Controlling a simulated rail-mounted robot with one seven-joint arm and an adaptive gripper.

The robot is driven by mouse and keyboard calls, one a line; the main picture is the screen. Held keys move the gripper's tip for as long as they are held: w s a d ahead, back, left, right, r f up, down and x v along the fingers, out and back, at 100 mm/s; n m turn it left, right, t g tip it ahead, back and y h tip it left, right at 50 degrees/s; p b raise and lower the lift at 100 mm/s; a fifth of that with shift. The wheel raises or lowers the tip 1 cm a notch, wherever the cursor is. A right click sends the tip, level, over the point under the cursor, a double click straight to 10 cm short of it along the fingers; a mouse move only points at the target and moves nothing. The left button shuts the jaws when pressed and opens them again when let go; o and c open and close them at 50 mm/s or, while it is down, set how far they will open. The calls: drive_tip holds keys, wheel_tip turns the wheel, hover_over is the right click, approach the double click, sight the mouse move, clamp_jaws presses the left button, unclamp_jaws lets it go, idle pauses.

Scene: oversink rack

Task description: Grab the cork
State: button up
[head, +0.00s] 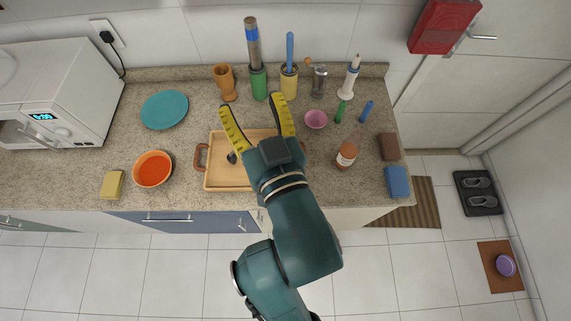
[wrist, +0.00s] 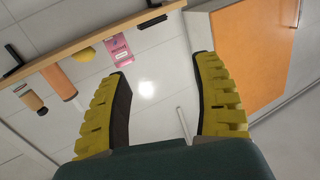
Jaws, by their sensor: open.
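My gripper (head: 257,121) is open, its two yellow-padded fingers spread above the wooden tray (head: 214,180) on the counter. In the wrist view its fingers (wrist: 162,75) stand wide apart with nothing between them but white wall behind. I cannot pick out a cork for certain in either view. In the wrist view, a brown cylinder (wrist: 58,82) stands at a wooden shelf, apart from the fingers, but I cannot tell what it is. A small dark object (head: 231,157) shows at the tray beside the left finger. My arm and gripper hide part of the tray.
An orange-filled bowl (head: 153,169), a teal plate (head: 165,109) and a sponge (head: 112,184) lie left. A brown jar (head: 346,156), pink bowl (head: 316,119) and blue block (head: 397,181) stand right. Holders with upright utensils (head: 258,83) line the back. A microwave (head: 58,95) fills the left end.

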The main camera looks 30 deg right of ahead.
wheel_tip(320, 180, down, 37)
drive_tip(key=s+d+g+h+b, duration=0.1)
drive_tip(key=s+d+g+b, duration=0.2)
drive_tip(key=b, duration=1.1)
drive_tip(key=shift+m+g, duration=0.5)
drive_tip(key=shift+g, duration=0.3)
drive_tip(key=x, duration=0.3)
drive_tip(key=b+x, duration=0.1)
drive_tip(key=x, duration=0.2)
drive_tip(key=b+x, duration=0.1)
drive_tip(key=x, duration=0.3)
drive_tip(key=shift+w+a, duration=0.15)
drive_tip(key=shift+a, duration=0.2)
drive_tip(key=b+x, duration=0.1)
drive_tip(key=x, duration=0.5)
drive_tip(key=shift+d+r+b, duration=0.15)
drive_tip(key=shift+d+b, duration=0.05)
drive_tip(key=shift+b, duration=0.2)
drive_tip(key=c, duration=0.9)
